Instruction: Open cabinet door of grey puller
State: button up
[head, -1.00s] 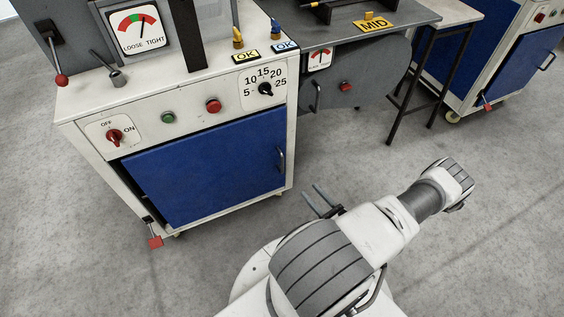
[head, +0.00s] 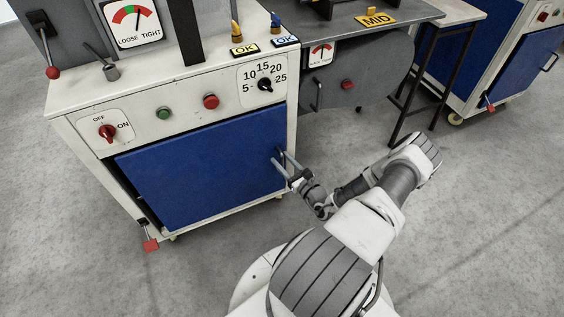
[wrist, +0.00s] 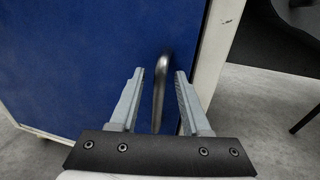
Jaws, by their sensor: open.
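The blue cabinet door (head: 200,165) is set in the white cabinet and looks closed. Its curved metal handle stands upright near the door's right edge. In the wrist view the handle (wrist: 161,88) lies between the two fingers of my gripper (wrist: 160,74), with a gap on each side. In the head view my gripper (head: 284,159) is at the handle, its fingers pointing at the door and partly covering the handle. My gripper is open.
The white cabinet (head: 72,135) carries a red switch, buttons and a dial above the door. A grey machine (head: 365,75) with a small handle stands to the right, and a dark-legged table (head: 455,70) beyond it. Floor in front of the door is clear.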

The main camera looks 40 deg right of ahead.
jog(key=shift+w, duration=0.25)
grip_shut()
jog(key=shift+d, duration=0.1)
dwell(1.2)
